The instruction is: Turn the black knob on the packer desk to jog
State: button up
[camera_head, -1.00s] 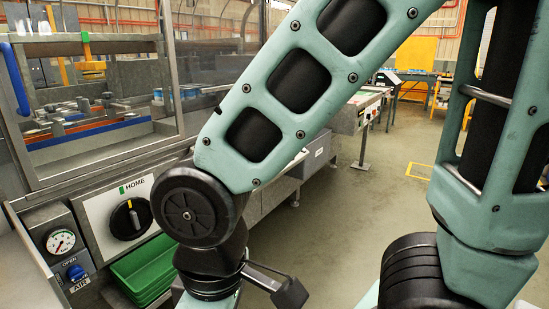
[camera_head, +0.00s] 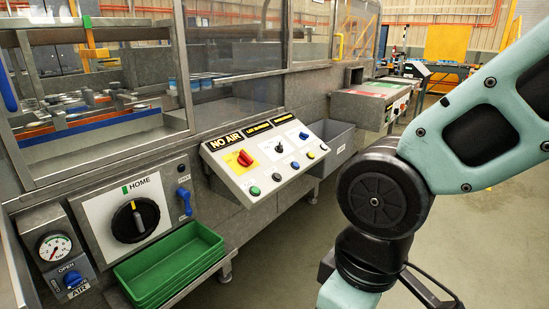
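The packer desk (camera_head: 262,188) is a sloped grey panel at the picture's middle, with "NO AIR" and other label plates along its top. A small black knob (camera_head: 279,148) sits on a white plate there; its pointer and markings are too small to read. A larger black knob (camera_head: 135,220) with a yellow pointer is on a separate white plate marked HOME, at the left; its pointer is near upright. My arm hangs right of the desk, apart from it. My gripper is not in view; my wrist runs out at the bottom edge.
On the desk, a red knob (camera_head: 244,158) on yellow and several coloured buttons sit near the black knob. A green tray (camera_head: 170,262) lies below left. A blue air valve (camera_head: 73,279) and a gauge (camera_head: 55,246) are at far left. A grey bin (camera_head: 331,143) stands behind the desk.

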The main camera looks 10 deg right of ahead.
aim_at(279, 149)
jog(key=i+l, duration=0.35)
jog(key=i, duration=0.2)
jog(key=i+l+u, duration=0.15)
jog(key=i+l, duration=0.2)
jog(key=i, duration=0.25)
